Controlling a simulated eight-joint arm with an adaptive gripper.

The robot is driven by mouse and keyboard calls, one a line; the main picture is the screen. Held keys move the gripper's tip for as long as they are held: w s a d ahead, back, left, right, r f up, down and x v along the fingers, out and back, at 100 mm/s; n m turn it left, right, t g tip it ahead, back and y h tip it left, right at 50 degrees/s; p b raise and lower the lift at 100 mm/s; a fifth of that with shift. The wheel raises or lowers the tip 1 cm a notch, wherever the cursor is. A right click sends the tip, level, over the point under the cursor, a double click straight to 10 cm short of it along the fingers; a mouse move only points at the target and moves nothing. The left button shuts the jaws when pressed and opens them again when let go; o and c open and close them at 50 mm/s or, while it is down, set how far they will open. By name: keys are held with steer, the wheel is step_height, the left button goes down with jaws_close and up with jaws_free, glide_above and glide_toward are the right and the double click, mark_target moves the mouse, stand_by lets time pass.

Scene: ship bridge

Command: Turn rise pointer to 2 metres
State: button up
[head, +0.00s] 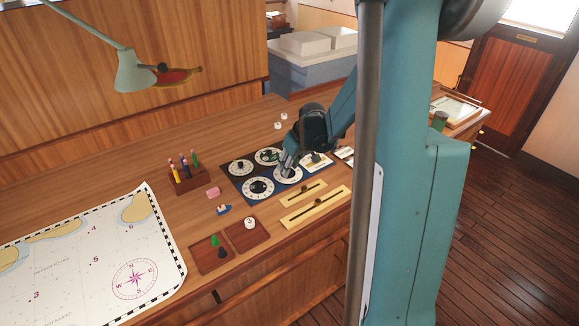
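A dark blue panel (234,187) lies on the wooden desk with several round white dials on it. One dial (240,168) is at the back left, one (268,156) at the back, and a larger one (258,188) at the front. My gripper (286,170) points down over the right-hand dial (290,177) and hides part of its face. I cannot tell whether it touches the pointer there. The labels are too small to read, so I cannot tell which dial carries the rise pointer or where it points. The fingers are too small to show open or shut.
A chart (90,255) covers the desk's left. A pen block (187,178), pink eraser (213,192), small boat (223,210) and wooden tray (212,254) stand left of the panel. Yellow rulers (314,206) lie in front. A lamp (135,72) hangs over the back.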

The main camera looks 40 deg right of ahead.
steer(key=shift+r, duration=0.15)
steer(key=v, duration=1.1)
steer(key=shift+s+r, duration=0.25)
stand_by(0.3)
steer(key=shift+a, duration=0.1)
stand_by(0.5)
steer(key=s+a+r+t, duration=0.1)
steer(key=s+a+r, duration=0.25)
steer(key=a, duration=0.55)
steer(key=s+a+r, duration=0.3)
steer(key=s+a, duration=0.2)
steer(key=a, duration=0.3)
steer(key=s+a+f+t+b, duration=0.1)
steer(key=s+a, duration=1.3)
steer(key=shift+s+f+m+t+b, duration=0.25)
steer(key=shift+s+m+t+b, duration=0.05)
steer(key=shift+m+t+b, duration=0.1)
steer(key=shift+a+f, duration=0.1)
